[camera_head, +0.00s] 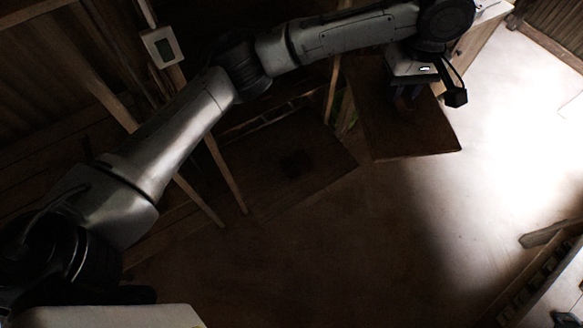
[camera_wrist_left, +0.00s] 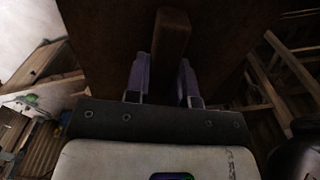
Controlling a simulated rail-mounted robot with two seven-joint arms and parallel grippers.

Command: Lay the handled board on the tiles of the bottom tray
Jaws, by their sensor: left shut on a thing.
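The handled board (camera_head: 415,140) is a dark brown flat panel hanging under my left gripper (camera_head: 408,92) at the upper right of the head view. In the left wrist view the board (camera_wrist_left: 105,35) fills the top. Its bar handle (camera_wrist_left: 168,50) stands between the two fingers of my left gripper (camera_wrist_left: 162,82), which is shut on it. A dark square panel (camera_head: 270,175) lies left of the board in the head view; I cannot tell whether it is the bottom tray. No tiles can be made out. My right gripper is not in view.
Slanting wooden posts (camera_head: 226,175) stand left of the dark panel. A small box with a screen (camera_head: 162,47) is mounted on a post. A slotted wooden rack (camera_head: 545,275) is at the lower right. The floor (camera_head: 350,245) in the middle is clear.

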